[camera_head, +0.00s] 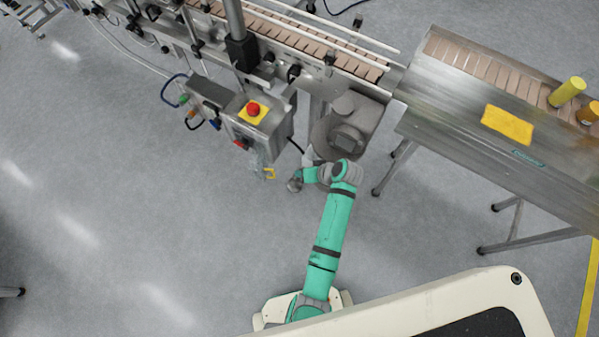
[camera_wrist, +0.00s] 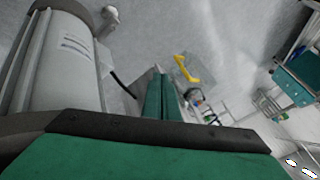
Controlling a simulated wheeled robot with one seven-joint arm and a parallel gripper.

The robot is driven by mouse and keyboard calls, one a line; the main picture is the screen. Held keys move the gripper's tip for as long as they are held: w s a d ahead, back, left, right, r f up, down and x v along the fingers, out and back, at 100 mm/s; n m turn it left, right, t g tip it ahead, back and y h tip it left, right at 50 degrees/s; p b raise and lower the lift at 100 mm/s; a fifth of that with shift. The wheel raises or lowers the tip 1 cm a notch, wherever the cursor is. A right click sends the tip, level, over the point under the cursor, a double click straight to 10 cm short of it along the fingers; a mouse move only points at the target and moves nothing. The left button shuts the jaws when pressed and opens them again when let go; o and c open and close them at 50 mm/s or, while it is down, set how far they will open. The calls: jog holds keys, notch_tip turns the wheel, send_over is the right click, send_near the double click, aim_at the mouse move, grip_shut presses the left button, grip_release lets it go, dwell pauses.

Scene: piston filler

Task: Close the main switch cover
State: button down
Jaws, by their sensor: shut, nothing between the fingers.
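The main switch cover shows in the head view as a small clear flap with a yellow handle (camera_head: 269,173), low on the front of the steel control box (camera_head: 276,128). It appears swung out from the box, but its exact angle is hard to tell. The wrist view shows the clear flap and its yellow handle (camera_wrist: 187,68) right of my fingertips. My gripper (camera_wrist: 162,77) is shut and empty, its green fingers together. It looks apart from the cover. In the head view my arm's end is right of the handle, and the fingers are hard to make out.
A red emergency button (camera_head: 253,109) on a yellow plate tops the box. A grey motor housing (camera_head: 347,130) stands right of the box, close to my arm; it fills the wrist view's left (camera_wrist: 62,60). A conveyor (camera_head: 330,58) runs behind. The floor in front is clear.

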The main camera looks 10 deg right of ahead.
aim_at(265, 163)
jog(key=w+a+f, duration=0.3)
jog(key=a+f, duration=0.3)
jog(key=a, duration=0.1)
jog(key=shift+w, duration=0.4)
